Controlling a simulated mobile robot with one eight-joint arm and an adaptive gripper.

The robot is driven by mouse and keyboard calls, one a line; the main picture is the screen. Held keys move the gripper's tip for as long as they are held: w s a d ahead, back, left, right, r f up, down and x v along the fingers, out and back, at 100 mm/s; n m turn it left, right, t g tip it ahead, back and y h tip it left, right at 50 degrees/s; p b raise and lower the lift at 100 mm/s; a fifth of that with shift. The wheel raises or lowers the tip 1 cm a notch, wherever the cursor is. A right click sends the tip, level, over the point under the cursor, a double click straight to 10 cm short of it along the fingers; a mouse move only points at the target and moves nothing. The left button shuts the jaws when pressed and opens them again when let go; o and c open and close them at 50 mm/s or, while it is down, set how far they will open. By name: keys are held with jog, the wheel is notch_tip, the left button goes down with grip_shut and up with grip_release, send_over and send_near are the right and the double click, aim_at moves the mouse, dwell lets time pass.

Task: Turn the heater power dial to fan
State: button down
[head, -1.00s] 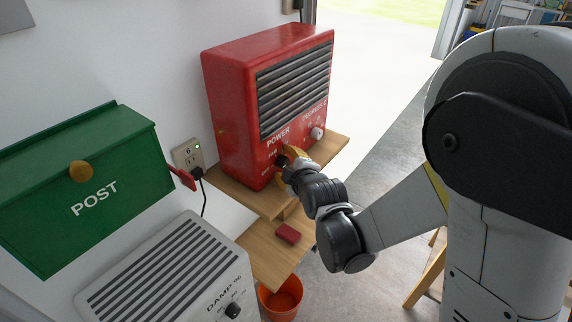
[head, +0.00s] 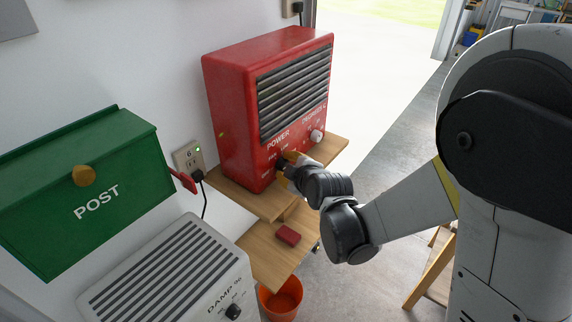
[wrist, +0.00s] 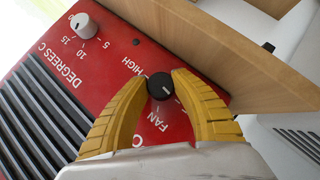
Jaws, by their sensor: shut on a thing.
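The red heater (head: 235,110) stands on a wooden shelf against the wall. Its black power dial (wrist: 160,86) sits on the red front panel, with the words HIGH and FAN printed near it in the wrist view. My gripper (wrist: 161,79) has yellow fingers, one on each side of the dial, and is shut on it. A short white line shows on the dial's face; I cannot tell surely which label it marks. In the head view my gripper (head: 286,168) hides most of the dial.
The white degrees dial (wrist: 84,26) is beside the power dial. A wooden shelf edge (wrist: 215,45) runs close to my fingers. A green post box (head: 85,190), a white dehumidifier (head: 165,275), a red block (head: 288,234) and an orange bucket (head: 282,300) are nearby.

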jog(key=m+g+y, duration=0.1)
jog(key=m+g+p, duration=0.1)
jog(key=g, duration=0.1)
jog(key=shift+w+d+r+m+y, duration=0.1)
jog(key=shift+w+r+m+y, duration=0.05)
jog(key=shift+m+y, duration=0.2)
jog(key=m+g+y, duration=0.2)
jog(key=g, duration=0.1)
dwell(0.5)
jog(key=c, duration=2.2)
grip_release()
jog(key=o, duration=1.2)
jog(key=shift+f, duration=0.2)
jog(key=shift+r, duration=0.1)
jog(key=v, duration=1.2)
jog(key=shift+d, duration=0.15)
